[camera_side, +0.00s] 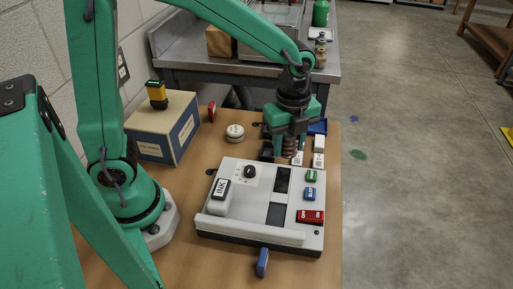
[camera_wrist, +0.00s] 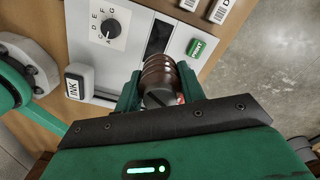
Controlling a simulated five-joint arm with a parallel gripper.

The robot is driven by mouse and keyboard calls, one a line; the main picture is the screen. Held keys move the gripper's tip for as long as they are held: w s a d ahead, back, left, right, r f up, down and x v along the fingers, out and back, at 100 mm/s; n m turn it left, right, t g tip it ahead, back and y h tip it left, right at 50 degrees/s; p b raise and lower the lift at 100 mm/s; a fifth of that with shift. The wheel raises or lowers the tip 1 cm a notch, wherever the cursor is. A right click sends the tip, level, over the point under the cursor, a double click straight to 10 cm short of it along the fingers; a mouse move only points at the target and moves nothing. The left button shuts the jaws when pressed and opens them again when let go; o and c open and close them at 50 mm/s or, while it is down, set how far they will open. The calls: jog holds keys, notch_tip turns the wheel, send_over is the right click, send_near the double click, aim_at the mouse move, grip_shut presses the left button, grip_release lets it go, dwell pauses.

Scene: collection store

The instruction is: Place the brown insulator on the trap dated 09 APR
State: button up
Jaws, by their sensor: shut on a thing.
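My gripper (camera_side: 289,140) is shut on the brown insulator (camera_side: 289,149), a ribbed round piece held beyond the back edge of the grey device in the side view. In the wrist view the insulator (camera_wrist: 158,72) sits between the green fingers of my gripper (camera_wrist: 160,95). Small white labelled pieces, possibly the traps, stand just right of my gripper: one in front (camera_side: 318,160), one behind (camera_side: 319,143) and one close beside the insulator (camera_side: 297,159). Two labelled white pieces show at the top of the wrist view (camera_wrist: 219,10), cut off. I cannot read any date.
The grey device (camera_side: 228,205) has a dial (camera_side: 249,172), an INK block (camera_side: 221,189) and coloured buttons. A box (camera_side: 163,128) and a round white tin (camera_side: 235,132) stand left. The table ends at right.

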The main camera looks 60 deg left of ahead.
jog(key=s+a+r+n, duration=0.1)
jog(key=a+n, duration=0.5)
jog(key=a, duration=0.7)
jog(key=shift+s+a+r, duration=0.2)
jog(key=shift+s+a, duration=0.05)
send_over(235, 129)
notch_tip(235, 129, down, 7)
jog(key=shift+f, duration=2)
jog(key=shift+f, duration=0.15)
jog(key=o, duration=1)
jog(key=shift+o, duration=0.2)
jog(key=shift+r, duration=0.2)
